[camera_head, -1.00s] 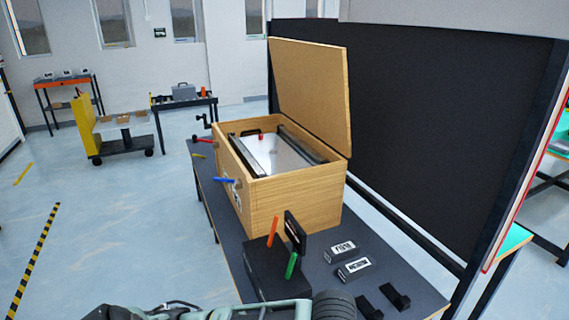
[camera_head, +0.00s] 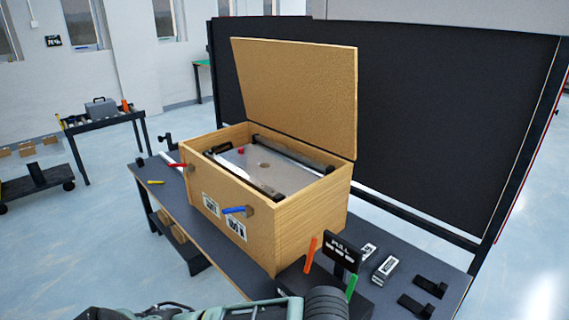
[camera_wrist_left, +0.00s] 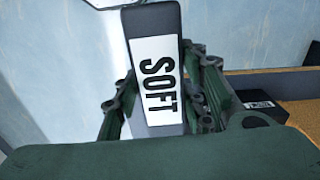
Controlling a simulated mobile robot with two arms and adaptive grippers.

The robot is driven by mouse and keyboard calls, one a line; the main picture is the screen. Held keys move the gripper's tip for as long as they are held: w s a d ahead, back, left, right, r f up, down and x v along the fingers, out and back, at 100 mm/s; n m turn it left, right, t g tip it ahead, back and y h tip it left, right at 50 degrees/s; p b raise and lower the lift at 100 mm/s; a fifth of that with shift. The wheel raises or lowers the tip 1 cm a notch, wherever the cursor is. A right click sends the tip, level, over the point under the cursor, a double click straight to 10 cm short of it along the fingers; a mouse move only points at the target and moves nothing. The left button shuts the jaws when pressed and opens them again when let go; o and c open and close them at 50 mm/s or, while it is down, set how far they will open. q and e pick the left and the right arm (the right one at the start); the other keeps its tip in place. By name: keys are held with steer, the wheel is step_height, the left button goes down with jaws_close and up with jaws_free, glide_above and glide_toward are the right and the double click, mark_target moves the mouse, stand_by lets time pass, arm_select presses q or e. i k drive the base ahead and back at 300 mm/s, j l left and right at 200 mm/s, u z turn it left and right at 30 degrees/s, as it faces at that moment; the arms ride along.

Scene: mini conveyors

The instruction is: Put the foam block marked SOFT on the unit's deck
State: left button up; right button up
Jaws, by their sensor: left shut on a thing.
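The foam block marked SOFT (camera_wrist_left: 155,24) is dark grey with a white label, and it is held upright in the left wrist view. My left gripper (camera_wrist_left: 160,90) is shut on it, with green linked fingers on both sides. In the head view the unit is a wooden box (camera_head: 312,210) with its lid (camera_head: 297,90) standing open. Its deck (camera_head: 288,169) is a pale metal plate inside, between dark rails, with a small red piece on it. The block does not show in the head view. My right gripper is not in view.
Black brackets (camera_head: 430,287) lie at the right. A black partition (camera_head: 430,120) stands behind.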

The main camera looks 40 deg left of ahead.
mark_target(287, 170)
steer(key=j+z, duration=0.15)
steer(key=j, duration=0.5)
steer(key=j+z, duration=0.1)
steer(key=j, duration=0.5)
steer(key=k+j+z, duration=0.15)
steer(key=j, duration=0.5)
steer(key=k+j+z, duration=0.1)
steer(key=j, duration=0.5)
